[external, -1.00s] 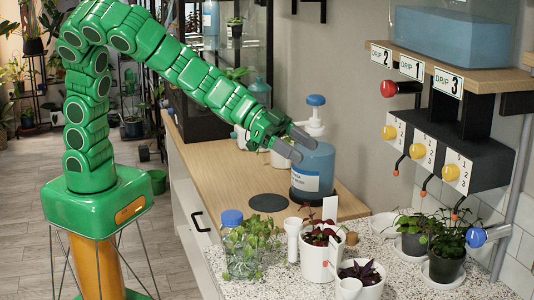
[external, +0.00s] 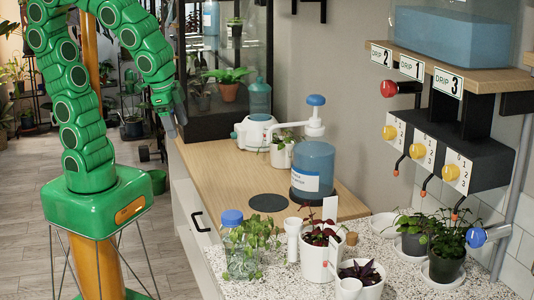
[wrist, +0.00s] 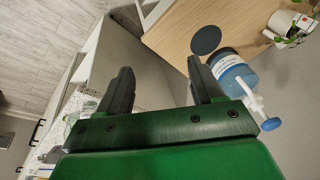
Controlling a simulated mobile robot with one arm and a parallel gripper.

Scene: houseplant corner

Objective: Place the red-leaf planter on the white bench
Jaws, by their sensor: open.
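A white planter with dark red leaves (external: 316,262) stands upright on the pale speckled counter (external: 283,286). A second white planter with darker purple-red leaves (external: 368,292) stands in front of it to the right; I cannot tell which one is the red-leaf planter. The speckled counter is the only whitish bench-like surface I see. My gripper (external: 174,122) hangs pointing down by the far left end of the wooden counter, well away from both planters. In the wrist view my gripper (wrist: 163,84) is open, with nothing between its fingers.
A blue pump bottle (external: 312,168) and a potted plant (external: 282,155) stand on the wooden counter (external: 222,165). A glass jar with a plant (external: 243,262) is left of the planters. Drip taps (external: 438,150) overhang dark pots at right. Floor left of the counter is open.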

